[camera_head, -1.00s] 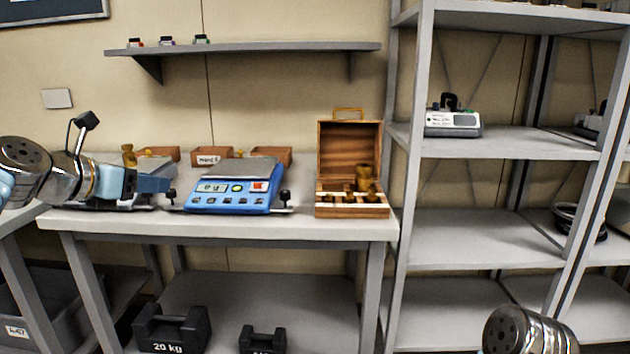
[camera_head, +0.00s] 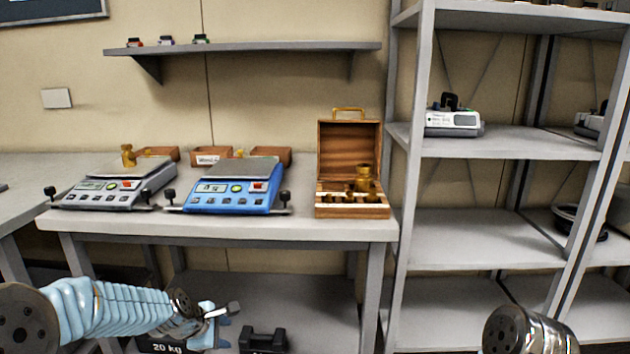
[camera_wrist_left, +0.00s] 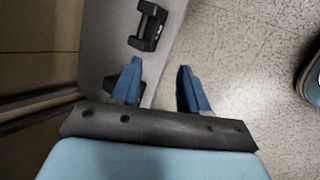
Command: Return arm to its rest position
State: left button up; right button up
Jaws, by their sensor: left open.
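My left arm (camera_head: 110,308) comes in low from the left, below the table top. Its left gripper (camera_head: 232,325) hangs in front of the lower shelf, near the black weights. In the left wrist view the two blue fingers of the left gripper (camera_wrist_left: 159,78) are apart with nothing between them. Part of my right arm (camera_head: 530,332) shows at the lower right, and its gripper is out of view.
On the table (camera_head: 330,229) stand a grey scale (camera_head: 100,195) with a brass weight (camera_head: 128,155), a blue scale (camera_head: 232,198) and an open wooden weight box (camera_head: 350,150). A black weight (camera_head: 264,339) sits below. A shelf rack (camera_head: 480,145) stands right.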

pick_arm(q)
jog(key=s+d+f+m+g, duration=0.1)
jog(key=s+d+f+m, duration=0.2)
jog(key=f, duration=0.4)
jog(key=s+d+f+m+g, duration=0.1)
jog(key=s+f+m+g, duration=0.15)
jog(key=s+f, duration=0.35)
jog(key=s+d+f+m+g, duration=0.1)
jog(key=s+d+f+m, duration=0.2)
jog(key=s, duration=0.6)
jog(key=s+d+f+m+g+h, duration=0.1)
jog(key=s+d+f+m, duration=0.3)
jog(key=s+f+m, duration=0.4)
jog(key=s+f, duration=0.2)
jog(key=shift+s, duration=0.3)
jog(key=shift+d+m+g, duration=0.1)
jog(key=shift+m+g, duration=0.15)
